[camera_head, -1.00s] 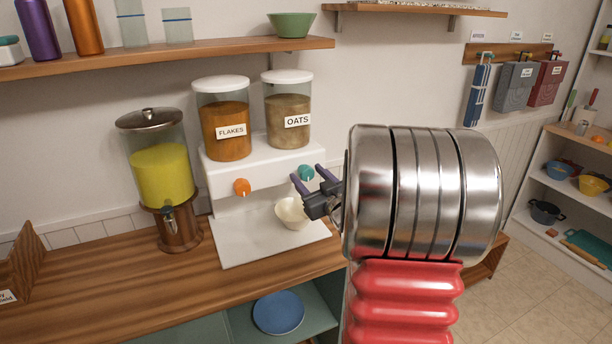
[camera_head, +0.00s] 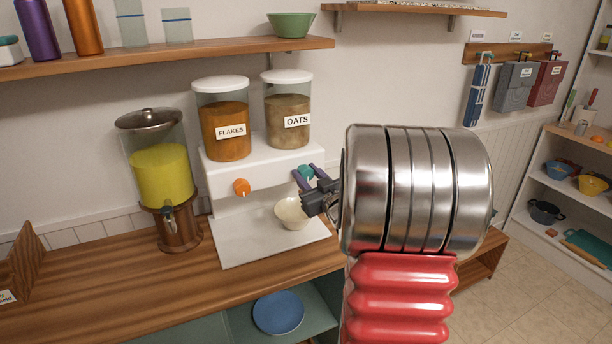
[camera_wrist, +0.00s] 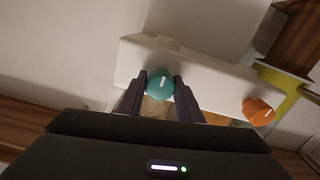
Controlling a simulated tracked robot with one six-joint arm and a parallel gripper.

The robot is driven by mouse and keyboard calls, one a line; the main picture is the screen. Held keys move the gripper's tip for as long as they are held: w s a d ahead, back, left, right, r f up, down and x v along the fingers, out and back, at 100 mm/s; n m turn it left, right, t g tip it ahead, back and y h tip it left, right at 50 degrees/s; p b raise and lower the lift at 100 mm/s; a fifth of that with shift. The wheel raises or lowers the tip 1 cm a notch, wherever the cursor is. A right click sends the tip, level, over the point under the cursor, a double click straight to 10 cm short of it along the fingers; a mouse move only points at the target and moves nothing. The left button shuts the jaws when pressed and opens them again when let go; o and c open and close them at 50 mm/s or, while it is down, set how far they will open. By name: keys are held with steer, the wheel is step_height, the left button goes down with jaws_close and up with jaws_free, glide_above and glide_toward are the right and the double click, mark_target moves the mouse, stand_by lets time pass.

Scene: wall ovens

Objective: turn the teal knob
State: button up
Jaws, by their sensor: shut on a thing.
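The teal knob (camera_head: 306,173) is on the front of the white dispenser (camera_head: 262,170), below the clear bin labelled OATS (camera_head: 288,112). In the wrist view the teal knob (camera_wrist: 160,84) sits between my two dark fingers, its white mark tilted slightly from upright in that picture. My gripper (camera_head: 309,176) is shut on the knob, one finger on each side. A cream bowl (camera_head: 291,214) stands on the dispenser's base under the knob and looks empty.
An orange knob (camera_head: 241,187) is on the same dispenser, to the left under the FLAKES bin (camera_head: 226,128). A yellow drink dispenser (camera_head: 161,175) stands further left on the wooden counter (camera_head: 120,275). A shelf (camera_head: 170,58) hangs above.

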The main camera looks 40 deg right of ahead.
steer(key=shift+a, duration=0.15)
steer(key=shift+c, duration=0.2)
steer(key=shift+m, duration=0.5)
steer(key=m, duration=1)
steer(key=shift+m, duration=0.4)
steer(key=shift+d, duration=0.2)
steer(key=o, duration=1)
steer(key=shift+o, duration=0.2)
